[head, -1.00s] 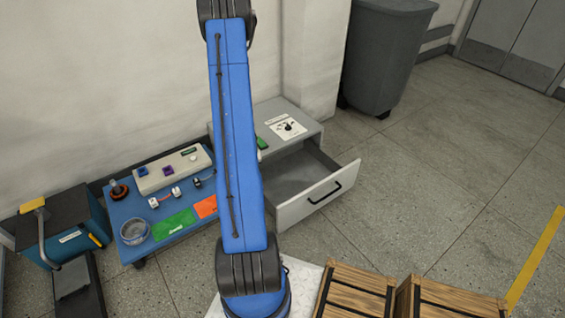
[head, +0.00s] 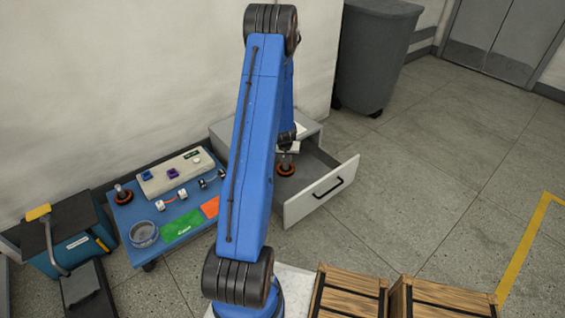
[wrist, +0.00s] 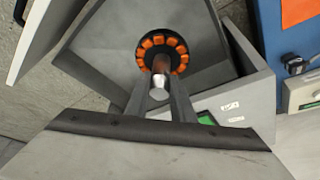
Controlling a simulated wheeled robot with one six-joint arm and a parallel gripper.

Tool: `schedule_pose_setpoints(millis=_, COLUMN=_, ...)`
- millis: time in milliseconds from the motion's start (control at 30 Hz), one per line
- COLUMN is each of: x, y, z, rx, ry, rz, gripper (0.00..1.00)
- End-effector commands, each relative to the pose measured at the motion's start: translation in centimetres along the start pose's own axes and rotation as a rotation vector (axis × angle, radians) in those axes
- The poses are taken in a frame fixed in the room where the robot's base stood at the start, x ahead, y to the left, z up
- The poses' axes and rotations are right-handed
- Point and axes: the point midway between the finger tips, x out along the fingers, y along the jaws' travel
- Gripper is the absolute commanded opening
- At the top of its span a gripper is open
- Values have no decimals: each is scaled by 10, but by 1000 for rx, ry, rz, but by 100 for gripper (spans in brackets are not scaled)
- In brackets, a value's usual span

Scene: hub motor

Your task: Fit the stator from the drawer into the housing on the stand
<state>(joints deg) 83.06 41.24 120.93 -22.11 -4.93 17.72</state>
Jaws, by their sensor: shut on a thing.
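The stator (wrist: 150,43), a dark ring with orange coils and a metal shaft, shows in the wrist view. My gripper (wrist: 160,90) is shut on its shaft. In the head view the stator (head: 285,172) hangs below my gripper (head: 286,152), over or inside the open drawer (head: 318,193); I cannot tell its height above the drawer floor. A round grey open cup, which looks like the housing (head: 144,240), sits at the front left of the blue bench. A second orange-and-dark part (head: 123,197) with an upright shaft stands behind it.
The blue bench (head: 160,214) also holds a control box (head: 172,176), small connectors, a green mat (head: 183,227) and an orange mat (head: 210,207). Wooden crates (head: 350,290) stand in front. A grey bin (head: 375,60) stands behind. The floor at right is clear.

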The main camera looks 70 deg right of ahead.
Motion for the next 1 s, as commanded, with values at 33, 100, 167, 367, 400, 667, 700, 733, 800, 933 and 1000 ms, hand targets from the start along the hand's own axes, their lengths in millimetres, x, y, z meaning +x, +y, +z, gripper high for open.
schedule_pose_setpoints(millis=33, x=0, y=5, z=-2, rx=7, ry=1, rz=3, gripper=0)
schedule_pose_setpoints(millis=100, x=0, y=7, z=-3, rx=9, ry=1, rz=5, gripper=0)
schedule_pose_setpoints(millis=167, x=0, y=6, z=-2, rx=7, ry=1, rz=4, gripper=0)
schedule_pose_setpoints(millis=367, x=-3, y=-7, z=5, rx=-11, ry=1, rz=-4, gripper=0)
schedule_pose_setpoints(millis=400, x=-4, y=-10, z=7, rx=-17, ry=2, rz=-6, gripper=0)
schedule_pose_setpoints(millis=667, x=-9, y=-30, z=19, rx=-48, ry=1, rz=-19, gripper=0)
schedule_pose_setpoints(millis=700, x=-10, y=-34, z=20, rx=-53, ry=1, rz=-21, gripper=0)
schedule_pose_setpoints(millis=733, x=-10, y=-36, z=22, rx=-57, ry=2, rz=-23, gripper=0)
schedule_pose_setpoints(millis=800, x=-12, y=-41, z=25, rx=-65, ry=2, rz=-26, gripper=0)
schedule_pose_setpoints(millis=933, x=-14, y=-51, z=31, rx=-81, ry=1, rz=-33, gripper=0)
schedule_pose_setpoints(millis=1000, x=-15, y=-57, z=34, rx=-89, ry=1, rz=-36, gripper=0)
